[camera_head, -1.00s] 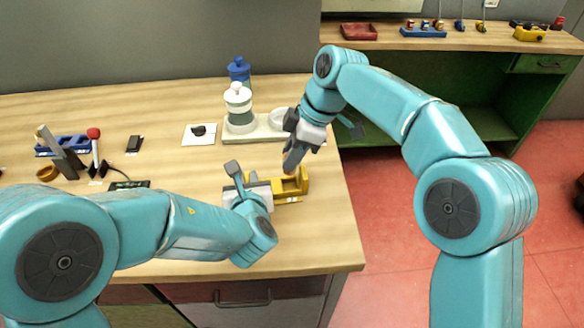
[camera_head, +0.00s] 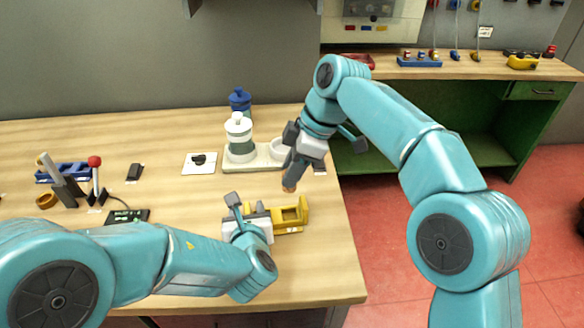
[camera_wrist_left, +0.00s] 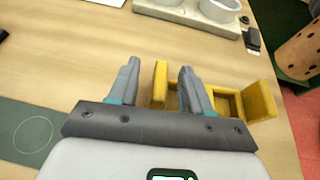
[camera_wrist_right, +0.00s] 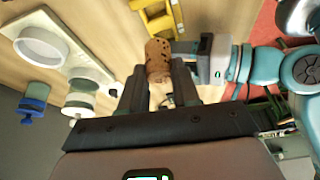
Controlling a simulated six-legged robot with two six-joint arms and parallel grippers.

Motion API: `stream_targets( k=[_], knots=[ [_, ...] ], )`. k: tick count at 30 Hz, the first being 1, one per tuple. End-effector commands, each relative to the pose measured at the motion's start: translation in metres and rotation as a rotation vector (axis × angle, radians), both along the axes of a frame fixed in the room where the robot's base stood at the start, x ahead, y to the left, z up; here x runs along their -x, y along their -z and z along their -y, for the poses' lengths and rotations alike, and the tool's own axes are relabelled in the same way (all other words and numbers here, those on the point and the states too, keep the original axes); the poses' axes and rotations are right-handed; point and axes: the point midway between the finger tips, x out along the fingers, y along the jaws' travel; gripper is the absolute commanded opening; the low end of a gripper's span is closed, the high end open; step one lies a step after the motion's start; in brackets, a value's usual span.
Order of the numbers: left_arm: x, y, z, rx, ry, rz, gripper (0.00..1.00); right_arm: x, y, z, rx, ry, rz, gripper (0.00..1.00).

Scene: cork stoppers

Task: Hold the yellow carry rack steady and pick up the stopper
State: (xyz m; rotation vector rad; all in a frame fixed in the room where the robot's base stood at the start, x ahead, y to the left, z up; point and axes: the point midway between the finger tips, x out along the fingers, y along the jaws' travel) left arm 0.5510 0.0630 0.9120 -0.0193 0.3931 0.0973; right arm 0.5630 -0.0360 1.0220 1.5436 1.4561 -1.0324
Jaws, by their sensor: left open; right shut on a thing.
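The yellow carry rack (camera_head: 292,217) lies on the wooden table near its right front; it also shows in the left wrist view (camera_wrist_left: 262,100). My left gripper (camera_head: 247,206) is open at the rack's left end. In the left wrist view its fingers (camera_wrist_left: 158,82) stand to either side of the rack's end wall, with gaps. My right gripper (camera_head: 291,180) is shut on the brown speckled cork stopper (camera_head: 289,188) and holds it above the table, just behind the rack. The cork shows clearly between the fingertips in the right wrist view (camera_wrist_right: 158,60).
A white tray (camera_head: 263,161) with a lidded jar (camera_head: 240,140) stands behind the rack, and a blue-lidded jar (camera_head: 240,97) behind that. Tools and a blue holder are at the left. The table's right edge is close to the rack.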

Motion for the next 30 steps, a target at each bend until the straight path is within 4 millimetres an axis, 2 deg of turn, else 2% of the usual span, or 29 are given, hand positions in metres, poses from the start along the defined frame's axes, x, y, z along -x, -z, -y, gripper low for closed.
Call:
stream_targets(
  k=[15,21,30],
  knots=[
    [0.093,-0.04,0.01,0.001,0.004,0.003,0.49,0.0,0.0,0.0,0.0,0.0,0.0,0.03],
    [0.107,-0.045,0.011,0.0,0.001,0.002,0.49,0.0,0.0,0.0,0.0,0.0,0.0,0.03],
    [0.109,-0.045,0.011,0.0,0.0,0.001,0.49,0.001,0.0,0.0,0.0,0.0,0.001,0.03]
  ],
)
